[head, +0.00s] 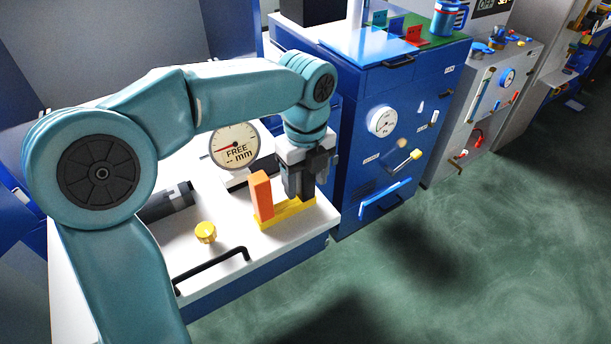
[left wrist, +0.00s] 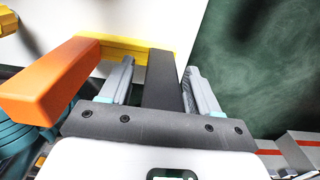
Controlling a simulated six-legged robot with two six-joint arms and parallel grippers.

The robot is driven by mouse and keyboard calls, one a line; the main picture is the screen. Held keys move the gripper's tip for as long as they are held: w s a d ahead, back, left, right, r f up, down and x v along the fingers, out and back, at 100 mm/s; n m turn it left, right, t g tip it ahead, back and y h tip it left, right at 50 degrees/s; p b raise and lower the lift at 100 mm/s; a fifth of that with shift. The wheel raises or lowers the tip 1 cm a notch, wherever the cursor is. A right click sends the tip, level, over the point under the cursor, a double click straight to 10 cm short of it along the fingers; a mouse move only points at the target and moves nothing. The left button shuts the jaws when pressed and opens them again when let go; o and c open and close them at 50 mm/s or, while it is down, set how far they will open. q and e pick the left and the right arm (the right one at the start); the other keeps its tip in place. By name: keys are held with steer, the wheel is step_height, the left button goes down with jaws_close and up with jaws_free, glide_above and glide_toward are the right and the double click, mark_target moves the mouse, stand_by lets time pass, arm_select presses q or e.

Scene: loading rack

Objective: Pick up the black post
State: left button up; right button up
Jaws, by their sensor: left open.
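The black post (left wrist: 161,82) stands at one end of the yellow base (left wrist: 112,45) in the left wrist view. My left gripper (left wrist: 158,68) is open, with one finger on each side of the post; a gap shows on both sides. In the head view my left gripper (head: 300,190) points down over the right part of the yellow base (head: 285,216), where the dark post cannot be told clearly from the dark fingers. An orange post (head: 261,195) stands beside it on the same base and shows at left in the wrist view (left wrist: 50,85). My right gripper is not in view.
The base sits near the front right corner of a white bench top (head: 245,259). A round dial gauge reading "FREE -- mm" (head: 234,147), a yellow knob (head: 205,232) and a black handle (head: 212,268) are nearby. A blue cabinet (head: 355,165) stands close on the right.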

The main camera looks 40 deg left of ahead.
arm_select(q)
steer(key=c, duration=1.1)
steer(key=shift+c, duration=0.2)
steer(key=shift+a, duration=0.1)
